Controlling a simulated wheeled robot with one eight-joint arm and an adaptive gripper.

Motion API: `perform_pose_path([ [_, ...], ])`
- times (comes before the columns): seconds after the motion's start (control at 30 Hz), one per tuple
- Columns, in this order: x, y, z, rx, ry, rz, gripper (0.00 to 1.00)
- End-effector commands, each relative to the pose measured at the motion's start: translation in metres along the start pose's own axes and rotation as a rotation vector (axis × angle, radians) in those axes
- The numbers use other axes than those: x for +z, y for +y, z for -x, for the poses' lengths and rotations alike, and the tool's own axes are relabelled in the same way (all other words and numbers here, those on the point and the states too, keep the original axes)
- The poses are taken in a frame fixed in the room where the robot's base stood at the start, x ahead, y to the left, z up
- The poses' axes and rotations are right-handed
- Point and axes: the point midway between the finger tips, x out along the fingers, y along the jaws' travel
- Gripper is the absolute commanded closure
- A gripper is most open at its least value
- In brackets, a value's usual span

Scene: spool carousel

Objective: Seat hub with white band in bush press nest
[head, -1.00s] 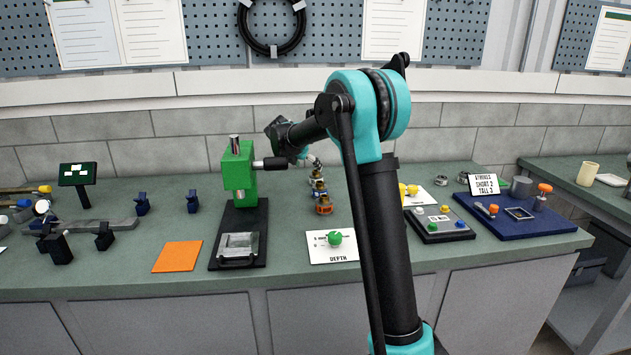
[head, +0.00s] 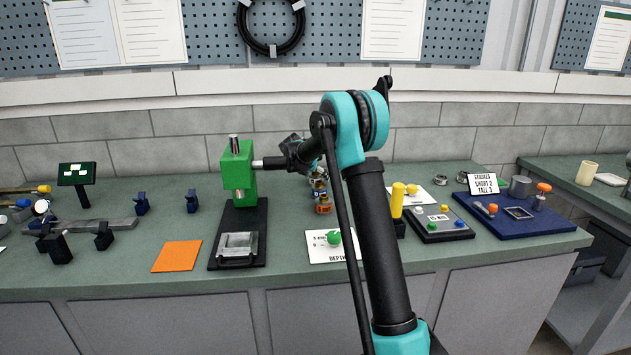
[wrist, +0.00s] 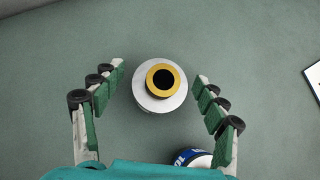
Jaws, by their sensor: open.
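In the wrist view a hub with a pale, whitish band and a brass-coloured top ring (wrist: 162,90) stands upright between my fingers. My gripper (wrist: 161,70) is open around it, with bare gaps on both sides. A second hub with a blue and white band (wrist: 192,158) is partly hidden at the bottom edge. In the head view the green bush press (head: 238,168) stands left of my arm, with a metal nest block (head: 238,243) at the front of its dark base. My arm hides much of the gripper in the head view.
An orange-banded hub (head: 323,209) stands at the front of the hub row. An orange mat (head: 177,256) lies left of the press. A yellow post (head: 397,200) and button box (head: 440,223) stand right of my arm.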

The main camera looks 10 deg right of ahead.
Motion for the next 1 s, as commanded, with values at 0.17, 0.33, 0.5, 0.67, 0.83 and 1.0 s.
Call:
perform_pose_path([
  [0.17,0.0000,0.0001,0.0004,0.000,0.000,0.000,0.31],
  [0.33,0.0000,0.0001,0.0006,0.000,0.000,0.000,0.52],
  [0.5,0.0000,0.0001,0.0007,0.000,0.000,0.001,0.73],
  [0.67,0.0001,0.0001,0.0007,0.000,0.000,0.001,0.93],
  [0.83,0.0007,0.0000,0.0013,0.000,-0.001,0.001,1.00],
  [1.0,0.0008,0.0000,0.0013,0.000,-0.001,0.001,1.00],
])
